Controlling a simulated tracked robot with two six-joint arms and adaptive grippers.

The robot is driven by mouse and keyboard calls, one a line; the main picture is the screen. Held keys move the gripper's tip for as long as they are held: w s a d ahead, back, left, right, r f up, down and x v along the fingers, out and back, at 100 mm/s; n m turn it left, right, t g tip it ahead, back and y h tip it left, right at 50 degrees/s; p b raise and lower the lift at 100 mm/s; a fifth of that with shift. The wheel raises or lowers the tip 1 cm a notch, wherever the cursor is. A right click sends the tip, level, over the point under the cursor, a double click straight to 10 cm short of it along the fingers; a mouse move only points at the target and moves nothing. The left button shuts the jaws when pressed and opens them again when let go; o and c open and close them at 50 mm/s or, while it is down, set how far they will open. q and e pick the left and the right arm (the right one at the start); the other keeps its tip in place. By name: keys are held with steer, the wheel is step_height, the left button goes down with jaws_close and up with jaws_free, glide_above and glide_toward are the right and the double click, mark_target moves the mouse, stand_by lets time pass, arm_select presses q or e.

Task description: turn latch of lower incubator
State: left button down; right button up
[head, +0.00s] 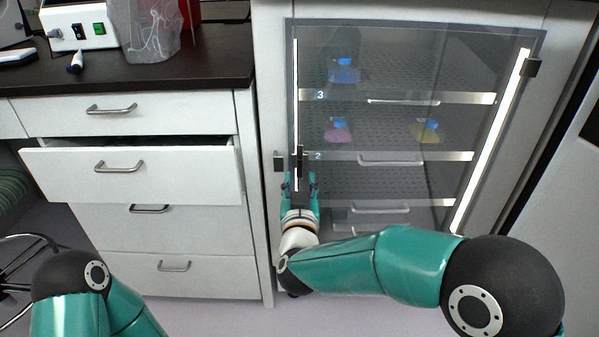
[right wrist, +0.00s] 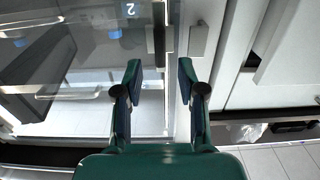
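The lower incubator has a glass door (head: 390,60) with a lit shelf interior. Its latch (head: 299,160) is a dark upright bar at the door's left edge. The latch also shows in the right wrist view (right wrist: 159,40), upright and ahead of the fingers. A small grey block (head: 278,161) sits beside it on the frame. My right gripper (head: 300,183) is open and empty, just below the latch in the head view, with its fingers on either side of the latch's line. I cannot tell whether they touch anything. My left gripper is out of view.
Flasks with blue caps (head: 338,130) stand on the shelves behind the glass. A drawer (head: 130,176) in the white cabinet at left stands partly open. The dark counter (head: 215,62) holds a white device (head: 80,25) and a clear bag (head: 148,30).

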mark_target(300, 168)
steer(key=shift+w, duration=2.55)
jaws_close()
